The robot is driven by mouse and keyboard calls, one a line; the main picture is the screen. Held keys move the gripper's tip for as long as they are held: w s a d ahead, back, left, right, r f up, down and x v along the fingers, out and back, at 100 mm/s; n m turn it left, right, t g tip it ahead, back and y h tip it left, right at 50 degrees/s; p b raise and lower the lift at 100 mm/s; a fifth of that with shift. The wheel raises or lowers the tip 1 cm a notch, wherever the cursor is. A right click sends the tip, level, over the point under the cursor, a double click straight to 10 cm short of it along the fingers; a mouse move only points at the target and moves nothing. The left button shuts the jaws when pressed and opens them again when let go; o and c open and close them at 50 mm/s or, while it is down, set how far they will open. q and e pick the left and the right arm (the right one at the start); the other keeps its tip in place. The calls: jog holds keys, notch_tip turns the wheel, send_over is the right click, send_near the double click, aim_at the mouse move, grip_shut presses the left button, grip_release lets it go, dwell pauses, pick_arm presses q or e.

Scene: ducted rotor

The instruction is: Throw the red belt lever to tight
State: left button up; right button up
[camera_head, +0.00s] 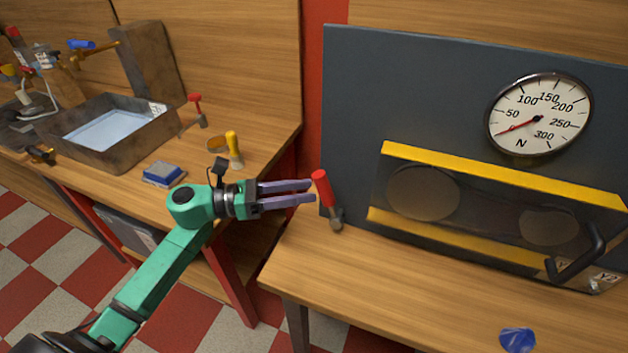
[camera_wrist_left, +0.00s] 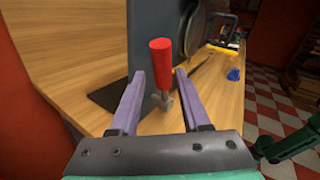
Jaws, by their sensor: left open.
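The red belt lever (camera_head: 323,188) stands at the left edge of the dark panel, its metal foot on the right-hand bench. Its red grip leans up and to the left in the head view. My left gripper (camera_head: 313,191) is open, its two purple fingers pointing right, with the tips close to the left of the lever. In the left wrist view, the lever's red grip (camera_wrist_left: 161,62) appears between and beyond the fingertips of my left gripper (camera_wrist_left: 160,85). I cannot tell whether a finger touches it. My right gripper is not in view.
The dark panel (camera_head: 350,110) carries a round gauge (camera_head: 540,112), its needle low on the left, and a yellow-edged belt guard (camera_head: 500,177) with a black handle (camera_head: 582,258). A blue object (camera_head: 517,340) lies on the bench. Another bench with a metal tray (camera_head: 160,128) stands left.

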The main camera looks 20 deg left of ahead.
aim_at(326, 197)
pick_arm(q)
jog(key=x, duration=0.3)
jog(key=shift+s+d+r, duration=0.15)
jog(key=shift+d, duration=0.1)
jog(key=shift+a, duration=0.1)
grip_shut()
dwell(1.0)
